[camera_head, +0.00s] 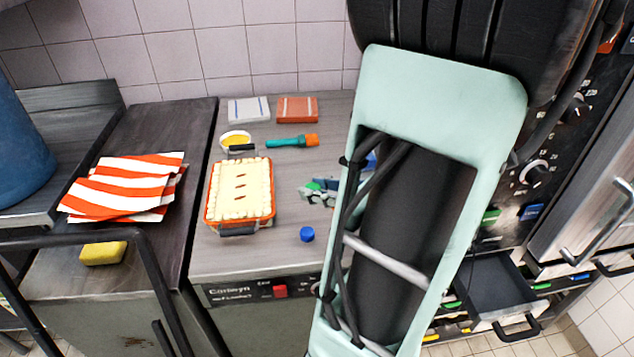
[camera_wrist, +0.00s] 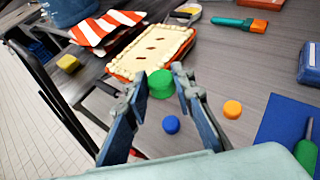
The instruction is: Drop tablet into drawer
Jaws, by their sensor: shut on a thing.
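My gripper (camera_wrist: 162,86) is shut on a green round tablet (camera_wrist: 160,84), held between the fingertips above the grey counter. In the head view, my gripper (camera_head: 318,192) shows only partly from behind my arm, left of it, with a bit of green at its tips. A blue tablet (camera_head: 306,234) lies on the counter near the front edge; it also shows in the wrist view (camera_wrist: 171,124). An orange tablet (camera_wrist: 232,109) lies to its right. An open, dark drawer (camera_head: 487,283) is at the lower right of the head view, far from my gripper; its visible floor looks empty.
A pie in an orange dish (camera_head: 240,190) stands left of my gripper. A brush (camera_head: 292,141) and two folded cloths lie behind. A blue mat (camera_wrist: 283,125) with a green-handled tool (camera_wrist: 306,148) is at right. My arm hides part of the counter.

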